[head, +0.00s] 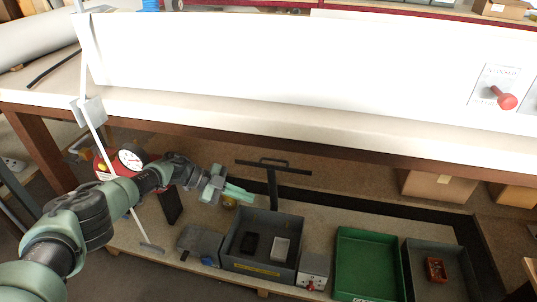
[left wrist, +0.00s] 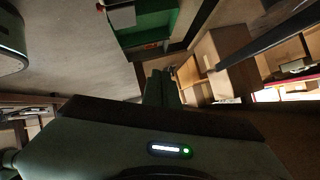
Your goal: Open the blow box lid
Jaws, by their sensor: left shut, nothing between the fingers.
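The long white box (head: 290,65), which I take to be the blow box, lies along the workbench across the top of the head view. A red knob (head: 506,100) on a small label plate sits at its right. Which part of it is the lid I cannot tell. My left gripper (head: 246,194) is shut and empty. It is below the bench edge, in front of the lower shelf, well apart from the white box. Its fingers also show in the left wrist view (left wrist: 160,88). My right gripper is not in view.
The bench's front edge (head: 300,127) runs between my left arm and the white box. Below are a grey bin (head: 262,268), a green crate (head: 370,265) and a grey tray (head: 440,290). A thin pale rod (head: 97,130) stands at the left, behind my arm.

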